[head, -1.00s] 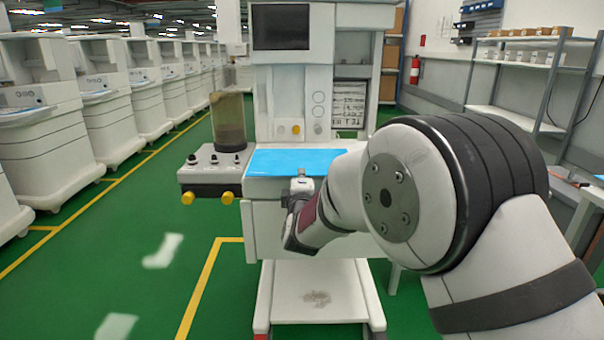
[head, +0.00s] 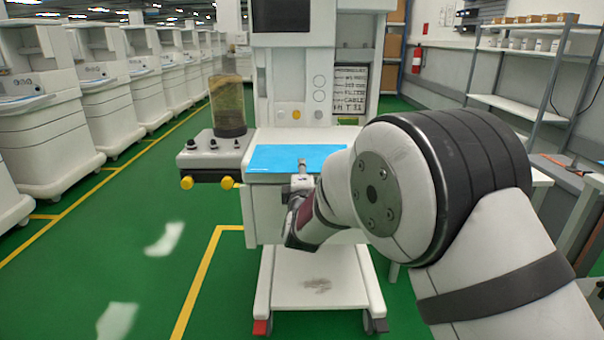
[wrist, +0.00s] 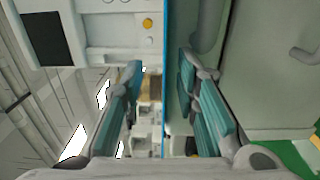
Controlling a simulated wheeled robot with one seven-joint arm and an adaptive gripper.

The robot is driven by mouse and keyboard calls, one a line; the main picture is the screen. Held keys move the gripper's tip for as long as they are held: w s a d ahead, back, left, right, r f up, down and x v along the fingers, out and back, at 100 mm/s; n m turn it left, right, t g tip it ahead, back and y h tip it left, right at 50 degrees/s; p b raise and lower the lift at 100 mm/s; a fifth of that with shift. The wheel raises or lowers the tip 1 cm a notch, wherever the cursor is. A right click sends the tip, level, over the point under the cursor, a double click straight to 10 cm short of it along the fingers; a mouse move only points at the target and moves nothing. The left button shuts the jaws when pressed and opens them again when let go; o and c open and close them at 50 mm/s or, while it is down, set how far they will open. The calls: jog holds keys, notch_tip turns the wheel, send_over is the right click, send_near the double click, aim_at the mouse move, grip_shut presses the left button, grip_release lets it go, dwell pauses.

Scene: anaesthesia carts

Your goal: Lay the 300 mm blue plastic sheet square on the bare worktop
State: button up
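The blue sheet (head: 285,157) appears flat at the white worktop (head: 290,135) of the near cart, with a bare strip behind it. Its front edge is near the worktop's front edge; I cannot tell whether it overhangs. My gripper (head: 302,166) is at the sheet's front edge, seen from behind. In the wrist view the sheet (wrist: 165,60) is a thin edge-on blue line between the fingers. My gripper (wrist: 163,85) is open there, its teal pads apart on both sides of the sheet.
A grey control box with yellow knobs (head: 208,160) and a clear canister (head: 228,105) stand left of the worktop. The cart's upright panel (head: 300,90) rises behind. Shelving (head: 515,100) is at the right. Green floor is free at the left.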

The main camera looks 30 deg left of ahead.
jog(key=v, duration=1.2)
dwell(0.4)
